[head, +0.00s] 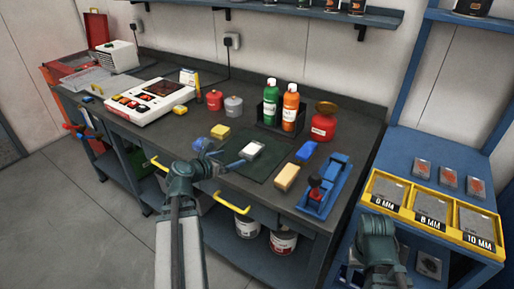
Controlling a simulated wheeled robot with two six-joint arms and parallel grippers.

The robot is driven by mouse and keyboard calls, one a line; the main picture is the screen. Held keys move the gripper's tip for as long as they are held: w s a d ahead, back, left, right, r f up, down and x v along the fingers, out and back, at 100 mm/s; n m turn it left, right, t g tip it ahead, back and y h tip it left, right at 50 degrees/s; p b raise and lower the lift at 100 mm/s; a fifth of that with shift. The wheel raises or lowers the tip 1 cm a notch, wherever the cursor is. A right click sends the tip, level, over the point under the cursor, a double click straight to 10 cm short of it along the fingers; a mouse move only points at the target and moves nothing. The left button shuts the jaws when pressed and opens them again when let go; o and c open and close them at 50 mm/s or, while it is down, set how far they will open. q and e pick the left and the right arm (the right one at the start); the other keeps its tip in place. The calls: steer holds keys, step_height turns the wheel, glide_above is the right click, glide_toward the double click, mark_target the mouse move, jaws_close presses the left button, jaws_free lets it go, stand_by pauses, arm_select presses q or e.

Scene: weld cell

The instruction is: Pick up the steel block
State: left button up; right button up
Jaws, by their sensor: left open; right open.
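A small block with a pale, light grey top (252,150), which looks like the steel block, lies on the dark mat (262,169) near the middle of the bench. My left gripper (232,160) is just to the left of this block, low over the bench's front part. It is open, and I cannot tell whether a finger touches the block. My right gripper (377,226) is at the lower right, in front of the blue stand, away from the block. It is open and I see nothing in it; its fingertips are hard to make out.
Around the mat are a yellow block (220,131), a blue block (306,151), a tan block (287,177) and a blue fixture (325,187). Green and orange bottles (290,107) stand behind. Yellow bins (428,213) are at right. Yellow drawer handles (233,204) project from the bench front.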

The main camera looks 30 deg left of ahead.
arm_select(q)
steer(key=b, duration=0.3)
glide_toward(251, 149)
steer(key=shift+w+d+f, duration=0.2)
steer(key=shift+w+f, duration=0.05)
steer(key=shift+w, duration=0.2)
steer(key=shift+w+d+f, duration=0.2)
steer(key=shift+w+f, duration=0.1)
steer(key=shift+w, duration=0.15)
steer(key=shift+w+d+f, duration=0.1)
steer(key=shift+w, duration=0.35)
steer(key=b+x, duration=0.2)
steer(key=x, duration=0.3)
steer(key=shift+w+a, duration=0.15)
steer(key=shift+a, duration=0.15)
jaws_close()
